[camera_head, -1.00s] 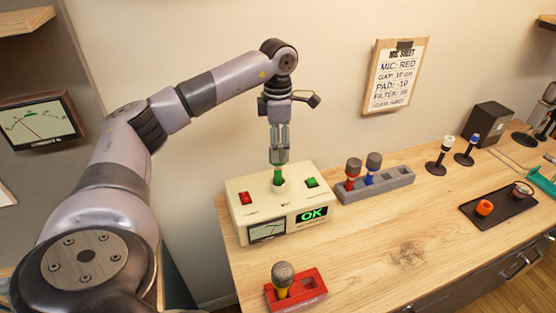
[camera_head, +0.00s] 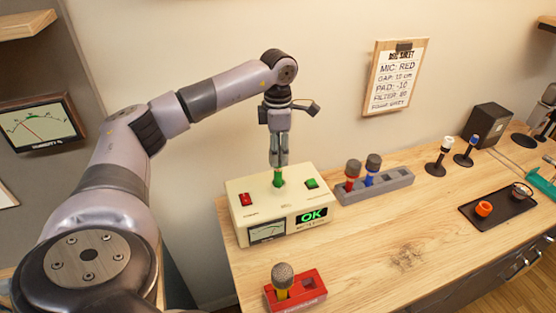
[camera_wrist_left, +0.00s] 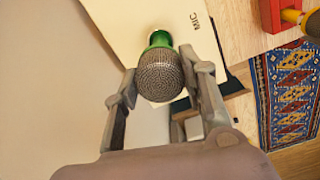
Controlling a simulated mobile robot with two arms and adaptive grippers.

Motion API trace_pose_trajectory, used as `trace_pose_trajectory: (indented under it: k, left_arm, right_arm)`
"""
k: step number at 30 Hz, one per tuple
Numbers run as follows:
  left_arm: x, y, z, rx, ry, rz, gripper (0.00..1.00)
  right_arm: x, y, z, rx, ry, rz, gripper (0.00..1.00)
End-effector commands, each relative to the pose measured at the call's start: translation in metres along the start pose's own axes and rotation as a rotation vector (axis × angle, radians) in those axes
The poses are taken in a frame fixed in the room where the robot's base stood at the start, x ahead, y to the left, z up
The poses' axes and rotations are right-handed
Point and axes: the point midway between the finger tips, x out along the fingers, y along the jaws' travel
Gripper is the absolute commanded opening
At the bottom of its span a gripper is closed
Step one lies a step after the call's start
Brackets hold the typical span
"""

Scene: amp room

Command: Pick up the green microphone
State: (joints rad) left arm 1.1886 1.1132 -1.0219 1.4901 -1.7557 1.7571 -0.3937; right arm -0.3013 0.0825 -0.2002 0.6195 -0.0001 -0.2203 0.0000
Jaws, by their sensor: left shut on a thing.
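The green microphone (camera_head: 278,180) stands upright at the socket on top of the cream tester box (camera_head: 254,210). Its lower end is hidden at the socket. My left gripper (camera_head: 279,160) comes down from above and is shut on the microphone, its fingers covering the upper part. In the left wrist view the microphone's grey mesh head (camera_wrist_left: 160,75) is between the two fingers, with its green body beyond, against the cream box. My right gripper is not in view.
A grey rack (camera_head: 398,180) with red and blue microphones stands right of the box. A red holder (camera_head: 312,297) with a yellow microphone sits in front. A black tray (camera_head: 500,220) lies further right. The middle of the bench is clear.

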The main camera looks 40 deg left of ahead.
Motion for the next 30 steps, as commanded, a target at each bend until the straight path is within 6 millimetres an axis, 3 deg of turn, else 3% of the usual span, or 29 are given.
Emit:
trace_pose_trajectory:
  k: [9,30]
  left_arm:
    - [-0.0004,-0.0001,0.0004,0.000,-0.001,0.000,0.00]
    - [-0.0094,0.0006,0.0012,0.000,-0.004,0.002,0.00]
  right_arm:
    - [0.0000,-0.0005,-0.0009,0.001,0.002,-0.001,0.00]
    - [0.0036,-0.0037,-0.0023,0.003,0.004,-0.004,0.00]
